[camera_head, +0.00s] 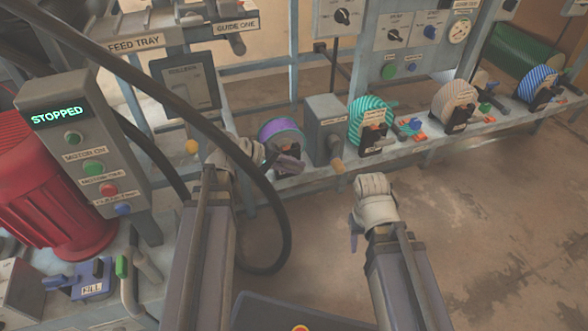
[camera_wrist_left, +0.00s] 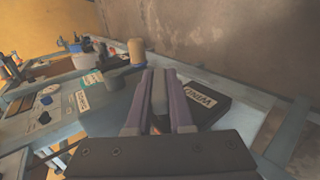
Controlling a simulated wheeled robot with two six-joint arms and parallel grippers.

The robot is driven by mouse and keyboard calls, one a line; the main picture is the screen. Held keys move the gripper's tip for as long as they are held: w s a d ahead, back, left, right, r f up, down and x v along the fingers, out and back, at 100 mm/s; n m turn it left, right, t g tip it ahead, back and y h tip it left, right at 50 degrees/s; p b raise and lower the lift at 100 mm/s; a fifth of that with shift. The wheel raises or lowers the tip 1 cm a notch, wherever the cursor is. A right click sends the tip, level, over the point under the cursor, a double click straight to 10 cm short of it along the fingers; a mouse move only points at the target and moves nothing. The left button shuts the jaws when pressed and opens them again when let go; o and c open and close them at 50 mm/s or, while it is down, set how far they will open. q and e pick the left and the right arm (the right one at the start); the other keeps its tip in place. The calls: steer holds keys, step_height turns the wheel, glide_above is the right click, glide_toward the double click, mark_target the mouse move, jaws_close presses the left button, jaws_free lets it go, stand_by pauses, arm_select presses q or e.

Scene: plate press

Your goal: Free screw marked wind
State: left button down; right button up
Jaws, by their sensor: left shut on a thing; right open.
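My left gripper (camera_head: 287,160) is at the purple and teal roll on the far rail. In the left wrist view its two purple fingers (camera_wrist_left: 158,105) are shut beside a black block (camera_wrist_left: 213,108) whose slanted label appears to read WIND. The fingers close on a narrow part at this block, taken as the wind screw; the fingers mostly hide it. My right gripper (camera_head: 355,232) hangs open and empty over the floor, apart from the rail.
A grey box (camera_head: 322,125) with a tan knob stands right of the purple roll (camera_head: 281,132). A teal striped roll (camera_head: 371,115) and others sit further right. A black hose (camera_head: 215,125) loops across my left arm. The panel at left reads STOPPED (camera_head: 57,117). Floor at right is clear.

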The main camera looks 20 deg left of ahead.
stand_by(0.4)
arm_select(q)
steer(key=c, duration=0.8)
jaws_free()
step_height(320, 180, up, 10)
steer(key=p, duration=1)
steer(key=shift+d+r, duration=0.1)
